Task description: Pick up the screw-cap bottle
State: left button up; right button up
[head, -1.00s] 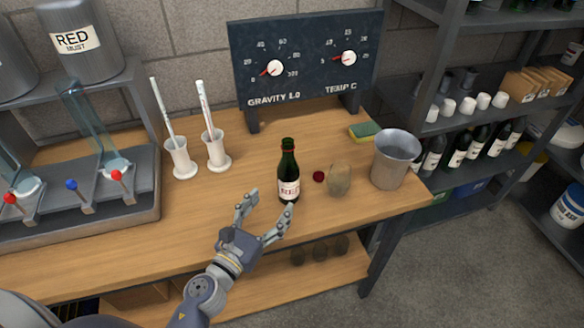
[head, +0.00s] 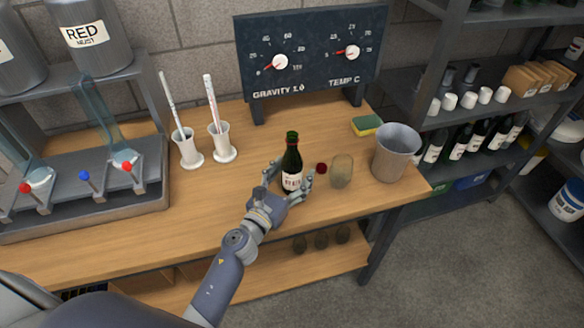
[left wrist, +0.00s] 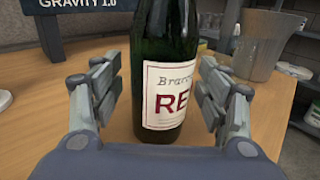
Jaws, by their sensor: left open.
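The screw-cap bottle (head: 292,160) is dark green with a white label and stands upright on the wooden bench. In the left wrist view the bottle (left wrist: 165,60) fills the middle, its label reading "RE" in part. My left gripper (head: 289,182) is open, with one finger on each side of the bottle's lower part. In the left wrist view the gripper's fingers (left wrist: 158,95) stand apart, with a gap visible on both sides of the bottle. A small dark red cap (head: 321,168) lies on the bench right of the bottle. My right gripper is not in view.
A brownish jar (head: 342,171) stands close right of the bottle, and a grey bucket (head: 396,153) beyond it. A sponge (head: 366,126) lies behind. Two white cylinders (head: 222,142) with tubes stand left. A gauge board (head: 312,55) stands at the back.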

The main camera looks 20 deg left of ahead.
aim_at(287, 172)
pick_arm(q)
jog(key=c, duration=1.5)
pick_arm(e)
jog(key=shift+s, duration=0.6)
pick_arm(q)
jog(key=shift+r, duration=0.25)
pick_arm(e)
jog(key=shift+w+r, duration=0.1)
pick_arm(q)
jog(key=shift+r, duration=0.15)
jog(key=shift+r+p, duration=1.2)
jog(key=shift+r, duration=0.2)
jog(key=shift+s, duration=0.2)
jog(key=shift+s+d+r+b, duration=0.25)
jog(key=shift+s+d+b, duration=0.35)
jog(key=shift+s, duration=1.95)
jog(key=shift+s+d+r+b, duration=0.3)
jog(key=shift+s+b, duration=0.45)
jog(key=shift+s, duration=1.8)
jog(key=shift+s+d+r+b, duration=0.2)
jog(key=shift+s+d+b, duration=0.4)
jog(key=shift+s, duration=1.95)
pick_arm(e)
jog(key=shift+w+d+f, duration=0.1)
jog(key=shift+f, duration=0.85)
